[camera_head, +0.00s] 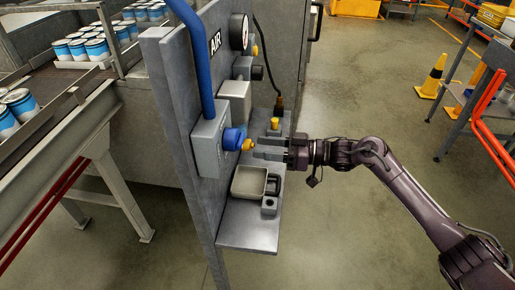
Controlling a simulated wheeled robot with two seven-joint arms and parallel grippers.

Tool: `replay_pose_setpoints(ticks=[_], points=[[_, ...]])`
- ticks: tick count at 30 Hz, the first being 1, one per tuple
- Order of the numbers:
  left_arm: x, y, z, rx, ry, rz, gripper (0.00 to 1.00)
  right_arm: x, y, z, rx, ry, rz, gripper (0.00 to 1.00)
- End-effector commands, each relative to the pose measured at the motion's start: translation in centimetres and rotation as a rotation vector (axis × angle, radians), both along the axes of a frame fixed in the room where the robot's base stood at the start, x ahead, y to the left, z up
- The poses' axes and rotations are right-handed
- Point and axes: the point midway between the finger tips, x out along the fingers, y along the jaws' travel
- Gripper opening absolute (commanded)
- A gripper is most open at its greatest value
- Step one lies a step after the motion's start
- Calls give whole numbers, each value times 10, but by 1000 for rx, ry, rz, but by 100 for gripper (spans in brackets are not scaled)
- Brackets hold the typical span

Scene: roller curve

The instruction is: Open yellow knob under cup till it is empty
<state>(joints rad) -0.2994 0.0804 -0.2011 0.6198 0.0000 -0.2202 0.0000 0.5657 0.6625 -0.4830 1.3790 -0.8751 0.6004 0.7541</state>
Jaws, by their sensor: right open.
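A small yellow knob (247,145) sticks out from the end of a round blue part (233,138) on a grey box fixed to the upright panel. A grey open-topped square cup (233,185) stands on the shelf below it. My right gripper (260,149) comes in from the right at about the knob's height. Its two grey fingers are apart and point left, with the tips close to the knob. I cannot tell whether they touch it. I cannot see what is in the round blue part. My left gripper is not in view.
The panel has a blue pipe (193,50), a gauge (239,32) and an AIR label. A small grey block (269,205) sits beside the cup. A conveyor with cans is left; open floor lies right.

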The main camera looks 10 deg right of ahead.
Motion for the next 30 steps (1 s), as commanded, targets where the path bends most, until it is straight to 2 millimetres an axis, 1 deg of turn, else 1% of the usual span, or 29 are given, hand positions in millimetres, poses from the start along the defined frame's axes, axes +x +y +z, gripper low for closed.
replay_pose_setpoints(ticks=[1, 3, 6, 9, 13, 19, 20, 23, 25, 28, 30], points=[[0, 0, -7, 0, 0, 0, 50, -3, -11, -5, -2, 2, -3, 50], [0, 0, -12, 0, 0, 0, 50, -7, -22, -5, -2, 1, -3, 50], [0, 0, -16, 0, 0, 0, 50, -12, -36, -4, -2, 2, -2, 50], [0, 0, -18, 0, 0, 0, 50, -15, -45, -3, -1, 1, 0, 50], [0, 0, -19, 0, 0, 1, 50, -16, -50, -1, 0, 1, 1, 50], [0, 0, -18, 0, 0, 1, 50, -16, -50, 0, 1, 1, 1, 50], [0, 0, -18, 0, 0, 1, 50, -16, -50, 0, 1, 1, 1, 47], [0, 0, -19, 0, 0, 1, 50, -18, -47, -3, 0, -24, 2, 34], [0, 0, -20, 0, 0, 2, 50, -21, -41, -9, -3, -91, -2, 25], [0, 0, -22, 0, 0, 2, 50, -31, -26, -21, -13, -274, -20, 12], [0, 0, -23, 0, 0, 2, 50, -40, -14, -30, -27, -452, -52, 3]])
